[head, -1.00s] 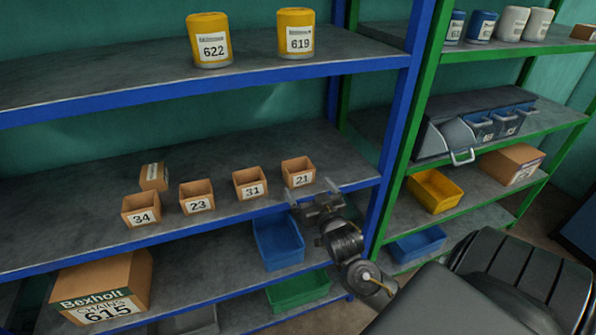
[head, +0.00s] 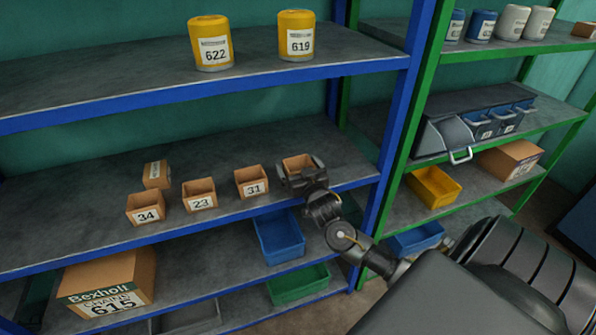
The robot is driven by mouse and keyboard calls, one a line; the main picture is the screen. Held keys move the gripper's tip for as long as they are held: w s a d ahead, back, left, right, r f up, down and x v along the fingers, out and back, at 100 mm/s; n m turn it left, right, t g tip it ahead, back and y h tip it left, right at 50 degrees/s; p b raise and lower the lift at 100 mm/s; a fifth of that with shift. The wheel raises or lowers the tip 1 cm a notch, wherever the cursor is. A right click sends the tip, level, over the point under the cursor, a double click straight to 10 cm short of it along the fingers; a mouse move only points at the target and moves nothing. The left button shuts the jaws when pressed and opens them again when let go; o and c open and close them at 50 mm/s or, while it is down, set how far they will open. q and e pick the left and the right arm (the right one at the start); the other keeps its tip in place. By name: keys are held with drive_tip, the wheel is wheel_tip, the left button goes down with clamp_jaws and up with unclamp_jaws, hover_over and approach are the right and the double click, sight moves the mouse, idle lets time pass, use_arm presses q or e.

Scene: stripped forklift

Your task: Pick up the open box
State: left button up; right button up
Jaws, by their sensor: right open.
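Several small brown open-topped boxes stand in a row on the middle shelf (head: 80,205) of the blue rack. They are box 34 (head: 146,209), box 23 (head: 199,194), box 31 (head: 251,182) and the rightmost open box (head: 297,163), whose label is now hidden. My right gripper (head: 301,172) is open at the rightmost box, with its fingers near the left and right sides and its body covering the front. I cannot tell whether the fingers touch it. My left gripper is not in view.
A small closed-looking box (head: 156,174) sits behind box 34. Yellow cans (head: 296,36) stand on the upper shelf. Below are a blue bin (head: 279,236), a green bin (head: 299,285) and a large carton (head: 108,282). A blue upright (head: 395,130) is right of my gripper.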

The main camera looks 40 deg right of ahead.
drive_tip(key=c, duration=0.9)
drive_tip(key=shift+c, duration=0.6)
drive_tip(key=shift+r, duration=0.15)
